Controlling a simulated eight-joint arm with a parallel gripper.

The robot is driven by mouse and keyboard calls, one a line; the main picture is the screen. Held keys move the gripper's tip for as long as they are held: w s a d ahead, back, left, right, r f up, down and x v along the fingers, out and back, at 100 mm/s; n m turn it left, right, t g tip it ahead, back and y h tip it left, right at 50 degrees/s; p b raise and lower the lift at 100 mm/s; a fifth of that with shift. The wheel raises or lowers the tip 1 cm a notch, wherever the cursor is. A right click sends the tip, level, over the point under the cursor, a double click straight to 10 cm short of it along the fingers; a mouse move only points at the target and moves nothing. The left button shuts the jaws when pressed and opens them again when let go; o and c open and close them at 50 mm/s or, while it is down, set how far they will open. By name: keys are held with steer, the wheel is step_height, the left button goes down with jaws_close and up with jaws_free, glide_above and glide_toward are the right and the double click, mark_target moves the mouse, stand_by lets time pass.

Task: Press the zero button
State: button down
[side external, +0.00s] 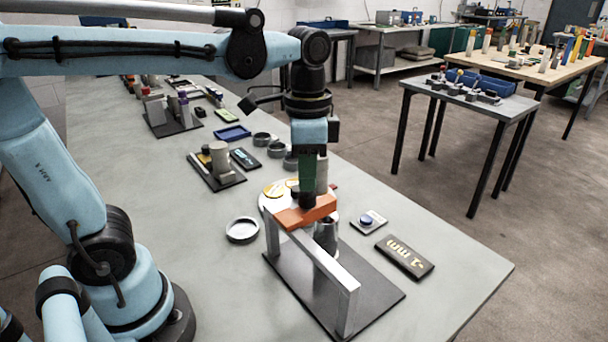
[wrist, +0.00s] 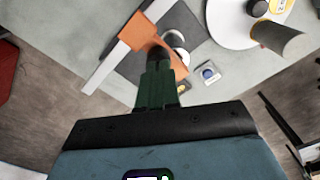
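The zero button appears to be the round blue button on a small pale plate (side external: 368,221), on the table right of the gantry. It also shows in the wrist view (wrist: 208,73), right of my fingers. A black display (side external: 404,257) beside it reads "-1 mm". My gripper (side external: 307,184), with green fingers, points down over the orange block (side external: 292,217) of the gantry, left of and apart from the button. A dark cylindrical piece (wrist: 158,60) lies between the green fingers and the orange block. I cannot tell whether the fingers are closed around it.
The gantry has a silver rail (side external: 322,260) on posts over a dark base plate (side external: 375,292). A metal cylinder stands under the orange block. A round white disc (wrist: 232,22) and a shallow grey dish (side external: 242,230) are nearby. The table's right edge runs beyond the button and display.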

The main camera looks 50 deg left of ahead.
step_height(320, 180, up, 3)
steer(key=shift+f, duration=0.1)
steer(key=w+f+m+t+h, duration=0.2)
steer(key=w+m+t+h, duration=0.15)
steer(key=w, duration=0.55)
steer(key=m+t, duration=0.4)
steer(key=t, duration=0.1)
glide_above(364, 216)
step_height(364, 216, down, 6)
steer(key=shift+f, duration=0.2)
steer(key=shift+w+f+n, duration=0.1)
steer(key=shift+n, duration=0.15)
steer(key=shift+f, duration=4.25)
steer(key=shift+f, duration=0.15)
steer(key=shift+f, duration=0.3)
